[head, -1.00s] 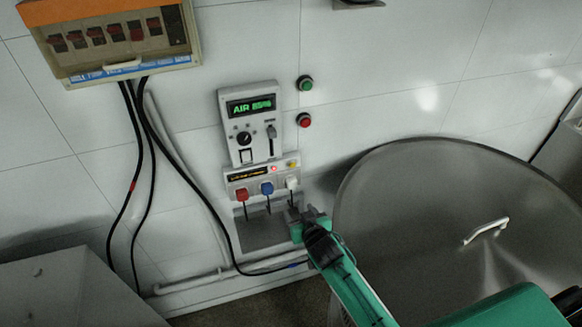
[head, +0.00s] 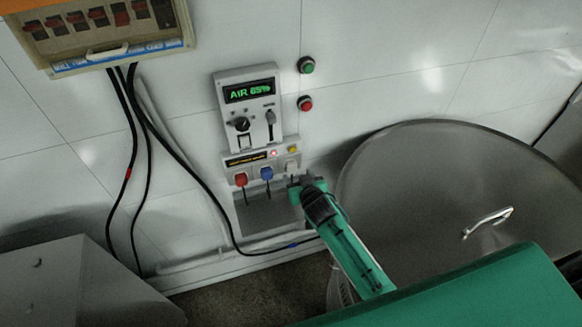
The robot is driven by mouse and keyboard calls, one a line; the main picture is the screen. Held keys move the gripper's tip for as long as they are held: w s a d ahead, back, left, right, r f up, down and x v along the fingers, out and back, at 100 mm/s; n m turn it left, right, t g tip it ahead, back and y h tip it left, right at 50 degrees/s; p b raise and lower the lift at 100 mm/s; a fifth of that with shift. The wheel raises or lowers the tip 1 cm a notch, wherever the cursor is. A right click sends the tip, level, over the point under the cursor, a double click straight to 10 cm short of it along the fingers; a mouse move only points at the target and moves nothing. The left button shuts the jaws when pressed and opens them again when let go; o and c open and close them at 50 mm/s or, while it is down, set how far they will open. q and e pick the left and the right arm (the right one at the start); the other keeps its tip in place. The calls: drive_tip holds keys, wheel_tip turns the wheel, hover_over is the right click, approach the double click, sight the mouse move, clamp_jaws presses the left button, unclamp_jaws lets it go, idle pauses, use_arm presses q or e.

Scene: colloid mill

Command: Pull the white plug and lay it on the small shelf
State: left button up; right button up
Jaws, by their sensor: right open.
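The white plug (head: 291,166) sits in the right socket of the small panel on the wall, to the right of the red plug (head: 241,180) and the blue plug (head: 266,174). My right gripper (head: 294,182) is open at the white plug's lower part and partly hides it. I cannot tell whether the fingers touch it. The small shelf (head: 258,214) is the grey recessed tray under the plugs, and it looks empty. My left gripper is out of view.
A control box (head: 247,92) with a green "AIR" display is above the sockets. Green (head: 306,65) and red (head: 305,103) buttons are to its right. A large steel lid (head: 430,170) stands close on the right. Black cables (head: 183,181) hang at the left.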

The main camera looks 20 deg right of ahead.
sight(293, 169)
drive_tip(key=b+x, duration=0.2)
drive_tip(key=x, duration=0.2)
drive_tip(key=shift+w+f, duration=0.2)
drive_tip(key=shift+w, duration=0.05)
drive_tip(key=shift+w+f, duration=0.15)
drive_tip(key=shift+w, duration=0.45)
idle(0.6)
clamp_jaws()
drive_tip(key=shift+s+p, duration=0.65)
drive_tip(key=shift+s, duration=0.85)
drive_tip(key=shift+s+p, duration=0.35)
drive_tip(key=shift+s, duration=1.15)
